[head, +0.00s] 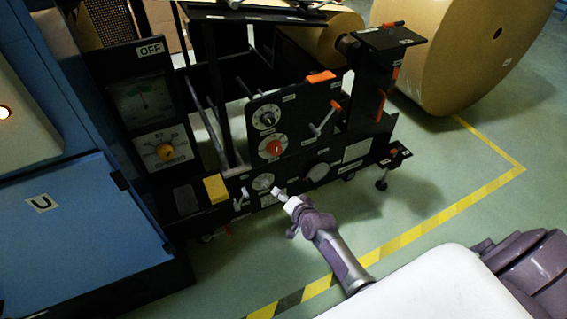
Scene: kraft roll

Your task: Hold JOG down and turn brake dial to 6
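A black machine front carries several dials. A red-knob dial (275,147) and a dark-knob dial (266,117) share the middle panel. A yellow pad (215,188) and a dark pad (186,199) are low on the front. The small print is too blurred to tell which is JOG or the brake dial.
A blue cabinet (75,225) marked U stands at left. Large kraft rolls (455,50) are behind at right. Levers (325,118) and a black post (370,90) project from the machine. Green floor with a yellow-black line (440,215) is open at right.

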